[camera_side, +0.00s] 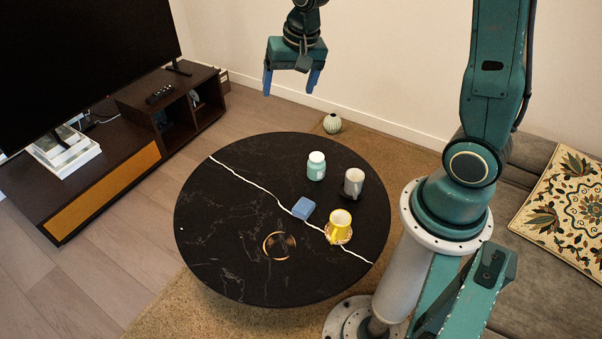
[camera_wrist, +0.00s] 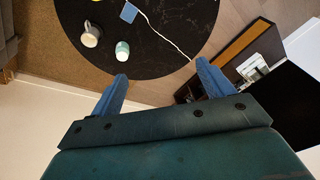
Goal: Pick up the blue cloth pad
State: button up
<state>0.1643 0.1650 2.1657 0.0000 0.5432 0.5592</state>
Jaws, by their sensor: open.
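The blue cloth pad (camera_side: 304,208) lies on the round black table (camera_side: 225,245), right by the white vein line and just left of the yellow cup (camera_side: 340,223). In the wrist view the pad (camera_wrist: 129,12) shows near the top edge. My gripper (camera_side: 294,80) hangs high above and behind the far side of the table, well apart from the pad. Its two blue fingers are spread with nothing between them, as the wrist view also shows (camera_wrist: 161,82).
A pale teal jar (camera_side: 316,166) and a grey mug (camera_side: 354,182) stand behind the pad on the table. A round brass-coloured ring (camera_side: 279,245) lies in front of it. The table's left side is clear. A TV stand (camera_side: 110,160) is at left, a sofa (camera_side: 545,270) at right.

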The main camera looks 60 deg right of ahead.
jog(key=w+d+f+m, duration=0.3)
jog(key=w+f, duration=0.1)
jog(key=f, duration=0.6)
jog(key=s+d+f+m+g, duration=0.1)
jog(key=d+f+m, duration=0.1)
jog(key=f, duration=1.2)
jog(key=s+d+f+m+g, duration=0.1)
jog(key=d+f+m+g, duration=0.1)
jog(key=f, duration=1.3)
jog(key=d+m, duration=0.1)
jog(key=m, duration=0.1)
jog(key=shift+s+d+f+m, duration=0.2)
jog(key=shift+s+d+m, duration=0.05)
jog(key=shift+s+m, duration=0.15)
jog(key=shift+f, duration=0.1)
send_over(304, 205)
jog(key=shift+a+f, duration=0.2)
jog(key=shift+f, duration=3.95)
jog(key=shift+d+f, duration=0.1)
jog(key=shift+f, duration=2.5)
